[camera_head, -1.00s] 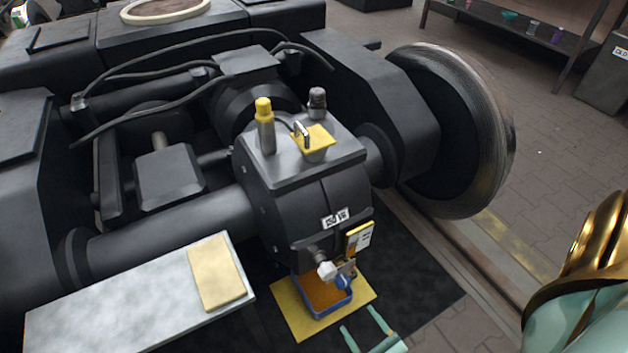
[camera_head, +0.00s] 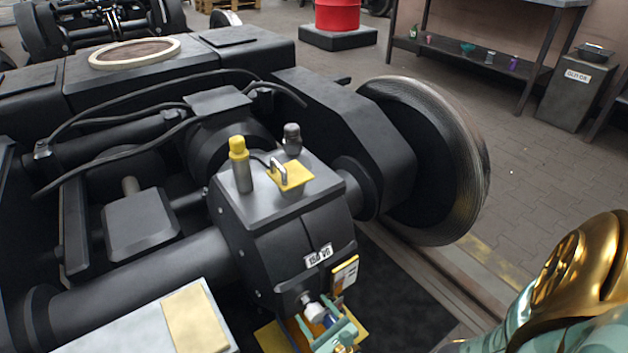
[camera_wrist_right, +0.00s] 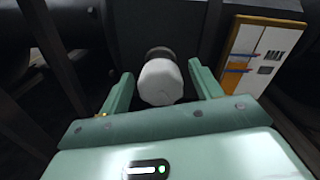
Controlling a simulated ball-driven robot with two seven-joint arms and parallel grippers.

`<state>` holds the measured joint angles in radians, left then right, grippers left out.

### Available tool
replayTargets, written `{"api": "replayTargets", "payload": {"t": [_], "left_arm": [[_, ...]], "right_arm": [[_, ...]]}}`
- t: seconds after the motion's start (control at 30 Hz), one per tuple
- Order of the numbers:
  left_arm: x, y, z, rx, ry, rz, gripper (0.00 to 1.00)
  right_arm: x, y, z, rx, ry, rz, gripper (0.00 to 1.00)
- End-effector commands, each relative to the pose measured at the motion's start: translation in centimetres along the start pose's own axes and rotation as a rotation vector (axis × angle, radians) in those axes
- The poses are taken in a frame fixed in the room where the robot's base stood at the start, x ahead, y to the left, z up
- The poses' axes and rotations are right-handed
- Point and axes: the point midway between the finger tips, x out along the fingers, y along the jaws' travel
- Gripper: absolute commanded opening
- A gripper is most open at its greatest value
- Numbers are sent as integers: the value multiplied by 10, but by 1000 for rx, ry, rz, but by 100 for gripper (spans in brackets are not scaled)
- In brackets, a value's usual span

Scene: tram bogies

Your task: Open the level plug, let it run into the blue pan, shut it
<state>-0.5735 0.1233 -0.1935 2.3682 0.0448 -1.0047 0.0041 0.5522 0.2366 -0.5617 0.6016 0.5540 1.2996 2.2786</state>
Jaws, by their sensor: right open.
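The pale hexagonal level plug (camera_head: 314,312) sits in the lower front of the black gearbox (camera_head: 285,235). In the right wrist view the plug (camera_wrist_right: 160,84) is straight ahead, between the two green fingers. My right gripper (camera_head: 322,323) is open, with a finger on each side of the plug and gaps visible beside it. My left gripper is not in view.
A yellow-edged gauge card (camera_head: 344,275) marked MAX hangs just right of the plug, close to my right finger. A pale bench (camera_head: 130,330) with a tan pad (camera_head: 195,320) stands at lower left. The large wheel (camera_head: 440,160) is to the right.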

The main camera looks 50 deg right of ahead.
Motion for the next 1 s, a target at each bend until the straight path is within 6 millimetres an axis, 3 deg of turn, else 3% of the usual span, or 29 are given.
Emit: {"api": "replayTargets", "payload": {"t": [0.27,0.43,0.47,0.77,1.0], "left_arm": [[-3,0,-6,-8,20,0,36],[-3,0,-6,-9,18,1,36],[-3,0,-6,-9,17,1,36],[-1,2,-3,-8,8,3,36],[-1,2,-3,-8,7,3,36]], "right_arm": [[3,0,0,0,0,0,64],[2,0,0,0,0,1,22],[2,0,0,0,0,1,19],[2,0,0,-23,0,1,19],[2,1,0,-138,1,1,19]]}}
